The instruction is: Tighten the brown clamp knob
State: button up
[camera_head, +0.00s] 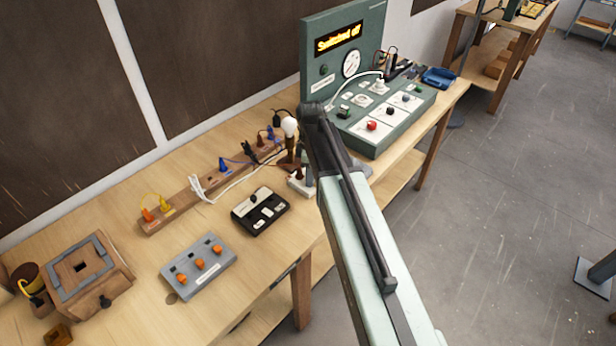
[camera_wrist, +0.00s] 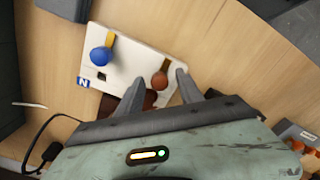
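The brown clamp knob (camera_wrist: 159,81) stands on a white terminal block (camera_wrist: 128,60) in the wrist view, beside a brass strip. A blue knob (camera_wrist: 99,56) is on the same block, above a blue "N" label. My gripper (camera_wrist: 158,82) is open, with one finger on each side of the brown knob; I cannot tell whether either finger touches it. In the head view the white block (camera_head: 297,186) lies at the bench's front edge, partly hidden by my arm.
In the head view a lamp bulb (camera_head: 289,126) stands just behind the block. A black switch box (camera_head: 260,211) and a grey box with orange knobs (camera_head: 199,267) lie to the left. A green test panel (camera_head: 388,118) stands to the right.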

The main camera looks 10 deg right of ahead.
grip_shut()
jog(key=shift+a, duration=0.4)
jog(key=shift+d, duration=0.25)
